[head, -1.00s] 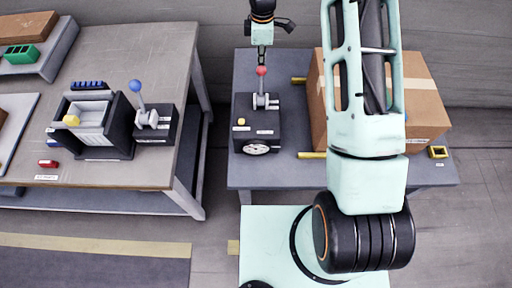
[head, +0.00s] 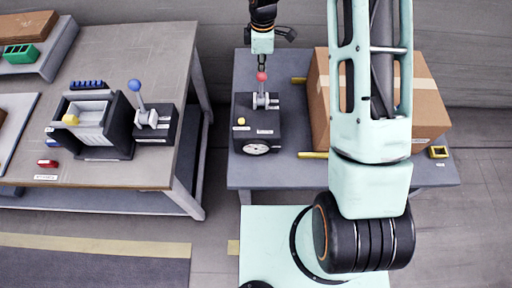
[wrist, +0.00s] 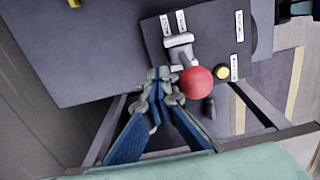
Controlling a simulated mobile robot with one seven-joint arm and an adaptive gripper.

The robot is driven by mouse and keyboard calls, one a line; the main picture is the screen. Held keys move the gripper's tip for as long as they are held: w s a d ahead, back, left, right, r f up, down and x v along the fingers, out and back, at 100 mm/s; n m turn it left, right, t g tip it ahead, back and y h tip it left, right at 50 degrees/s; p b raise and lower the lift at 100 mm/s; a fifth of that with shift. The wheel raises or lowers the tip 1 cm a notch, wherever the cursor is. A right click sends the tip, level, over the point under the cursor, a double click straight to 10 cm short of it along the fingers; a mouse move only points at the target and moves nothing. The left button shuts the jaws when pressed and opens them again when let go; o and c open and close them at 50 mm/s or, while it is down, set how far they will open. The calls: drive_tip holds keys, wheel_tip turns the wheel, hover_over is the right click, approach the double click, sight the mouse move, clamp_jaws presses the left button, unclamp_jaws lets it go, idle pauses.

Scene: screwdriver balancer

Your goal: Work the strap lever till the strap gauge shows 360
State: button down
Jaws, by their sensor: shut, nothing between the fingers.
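A dark box (head: 258,122) on the right-hand table carries a lever with a red knob (head: 262,76), standing nearly upright in a pale bracket. A round white gauge dial (head: 256,149) is on the box's front; its reading is too small to make out. My gripper (head: 262,67) is just behind the knob. In the wrist view my gripper (wrist: 162,75) is shut and empty, its tips close beside the red knob (wrist: 196,82). I cannot tell whether they touch it. The gauge dial does not show in the wrist view.
A yellow button (head: 241,121) is on the box top. A cardboard box (head: 430,105) and yellow bars (head: 312,155) lie to the right. On the left table (head: 150,55) stand a blue-knobbed lever (head: 136,86) and a dark bin (head: 106,150).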

drive_tip(key=shift+s, duration=3.15)
drive_tip(key=w, duration=1)
drive_tip(key=shift+s, duration=5.15)
drive_tip(key=w, duration=1)
drive_tip(key=shift+w, duration=0.3)
